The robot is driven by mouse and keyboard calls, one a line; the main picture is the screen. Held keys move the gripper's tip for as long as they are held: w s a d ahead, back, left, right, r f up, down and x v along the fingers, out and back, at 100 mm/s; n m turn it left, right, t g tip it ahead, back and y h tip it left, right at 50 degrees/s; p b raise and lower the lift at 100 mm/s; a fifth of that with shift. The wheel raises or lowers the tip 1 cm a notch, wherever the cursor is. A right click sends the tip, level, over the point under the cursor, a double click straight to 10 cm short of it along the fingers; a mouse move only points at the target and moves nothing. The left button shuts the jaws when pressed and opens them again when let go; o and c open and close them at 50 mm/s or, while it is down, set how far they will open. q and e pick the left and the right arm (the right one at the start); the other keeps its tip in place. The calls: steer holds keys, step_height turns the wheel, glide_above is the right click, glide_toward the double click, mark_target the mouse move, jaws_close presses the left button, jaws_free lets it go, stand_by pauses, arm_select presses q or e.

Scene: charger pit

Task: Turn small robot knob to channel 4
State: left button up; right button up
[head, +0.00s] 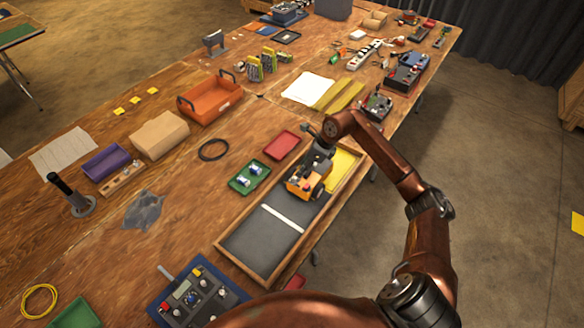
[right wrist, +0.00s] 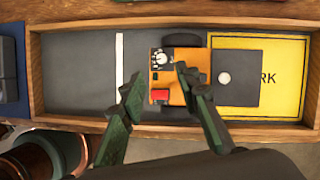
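The small robot (head: 305,184) is an orange wheeled cart standing in a wooden-framed pit with a dark floor. In the right wrist view its orange top (right wrist: 185,90) carries a pale knob with a dial (right wrist: 160,58) and a red button (right wrist: 160,96). The channel the knob points to is too small to read. My right gripper (head: 318,160) is above the small robot. In the right wrist view its two dark green fingers (right wrist: 158,80) are spread apart over the cart's near part, with nothing between them. My left gripper is out of view.
The wooden frame (head: 232,262) rims the pit, with a white line (head: 283,218) across its floor. A yellow pad (right wrist: 230,110) lies beside the cart. A control box (head: 195,297), a green tray (head: 249,176) and a red tray (head: 283,145) are near.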

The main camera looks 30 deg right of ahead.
mark_target(295, 178)
steer(key=shift+x, duration=3.8)
steer(key=shift+w+d, duration=0.1)
steer(key=shift+c, duration=0.7)
jaws_close()
